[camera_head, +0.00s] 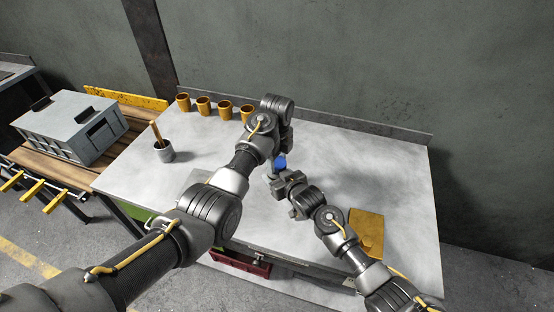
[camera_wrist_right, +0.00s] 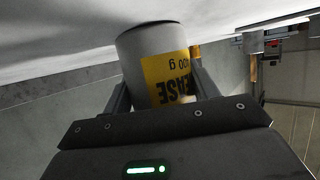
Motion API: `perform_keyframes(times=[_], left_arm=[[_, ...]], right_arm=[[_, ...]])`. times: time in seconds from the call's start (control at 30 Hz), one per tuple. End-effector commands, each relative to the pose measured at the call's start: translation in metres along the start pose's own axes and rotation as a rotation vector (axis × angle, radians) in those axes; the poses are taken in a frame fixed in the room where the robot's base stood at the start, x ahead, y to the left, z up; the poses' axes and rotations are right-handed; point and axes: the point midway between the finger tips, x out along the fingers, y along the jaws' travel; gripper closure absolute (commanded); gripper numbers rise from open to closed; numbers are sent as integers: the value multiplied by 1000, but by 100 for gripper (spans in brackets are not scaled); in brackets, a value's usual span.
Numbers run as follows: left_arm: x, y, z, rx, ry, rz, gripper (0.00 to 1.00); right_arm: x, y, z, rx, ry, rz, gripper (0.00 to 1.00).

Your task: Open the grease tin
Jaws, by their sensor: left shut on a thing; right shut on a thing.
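The grease tin (camera_wrist_right: 150,55) is a grey cylinder with a yellow label, seen upside down in the right wrist view. My right gripper (camera_wrist_right: 160,90) is shut around its side, a finger on each side of the label. In the head view my right gripper (camera_head: 277,180) is at the middle of the table, and the tin's body is mostly hidden. A blue piece (camera_head: 280,161), which looks like the tin's lid, shows just above it. My left gripper (camera_head: 281,152) reaches down from above and is shut on this blue piece; its fingertips are largely hidden.
Several orange cups (camera_head: 203,106) stand in a row along the back of the table (camera_head: 350,160). A grey pot (camera_head: 164,152) with a wooden-handled tool is at the left. A yellow plate (camera_head: 366,232) lies at the right front. A grey box (camera_head: 72,125) is on the bench at left. The table's right back is clear.

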Motion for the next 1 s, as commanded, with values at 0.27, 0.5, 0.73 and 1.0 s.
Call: perform_keyframes(times=[0.27,0.5,0.73,1.0], left_arm=[[0,0,0,-349,0,2,73],[0,0,0,-353,0,2,73],[0,0,0,-351,0,1,24],[-3,0,0,-350,0,0,24]], right_arm=[[0,0,4,1,-8,1,100],[0,0,4,1,-8,1,100],[0,0,4,1,-8,1,100],[0,0,4,0,-8,1,100]])
